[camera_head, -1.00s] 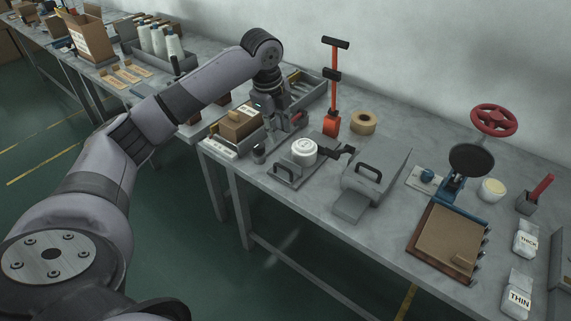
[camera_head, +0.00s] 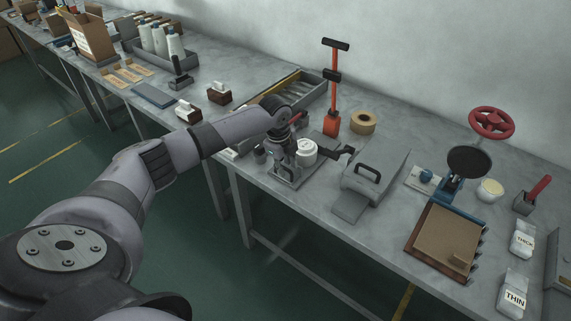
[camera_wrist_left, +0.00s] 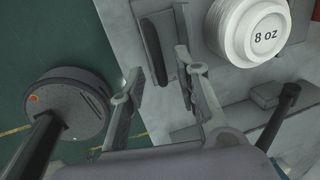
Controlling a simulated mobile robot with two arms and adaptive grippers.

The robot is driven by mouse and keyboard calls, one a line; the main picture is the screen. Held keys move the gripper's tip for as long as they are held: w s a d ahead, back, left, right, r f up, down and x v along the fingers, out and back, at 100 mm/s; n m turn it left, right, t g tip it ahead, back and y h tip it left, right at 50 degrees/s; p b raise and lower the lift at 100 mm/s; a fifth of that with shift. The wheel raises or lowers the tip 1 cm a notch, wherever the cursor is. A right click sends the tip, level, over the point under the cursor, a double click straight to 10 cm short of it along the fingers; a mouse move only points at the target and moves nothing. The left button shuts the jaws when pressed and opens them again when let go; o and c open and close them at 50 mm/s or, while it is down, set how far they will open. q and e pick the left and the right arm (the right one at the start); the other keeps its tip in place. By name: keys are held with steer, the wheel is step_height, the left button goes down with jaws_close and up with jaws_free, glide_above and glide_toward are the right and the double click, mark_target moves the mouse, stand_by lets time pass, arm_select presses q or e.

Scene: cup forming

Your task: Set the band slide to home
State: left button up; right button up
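A grey metal fixture plate (camera_head: 311,174) sits near the table's front edge and carries a white round block (camera_head: 306,151). The block shows at the top right of the left wrist view (camera_wrist_left: 255,32), marked "8 oz". A dark bar handle (camera_wrist_left: 155,52) stands on the plate; I take it as the band slide's handle, though no label shows. My left gripper (camera_head: 285,172) is down over the plate, in front of the block. In the left wrist view its fingers (camera_wrist_left: 160,72) are apart, with the handle between or just beyond them. Contact is unclear. My right gripper is not in view.
A hinged grey unit with a handle (camera_head: 375,180) stands to the right. A red upright lever (camera_head: 332,90) and a tape roll (camera_head: 363,122) are behind. A long grey tray (camera_head: 305,85) lies at the back. The table edge is close in front.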

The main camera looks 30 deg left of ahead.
arm_select(q)
steer(key=shift+c, duration=0.6)
jaws_close()
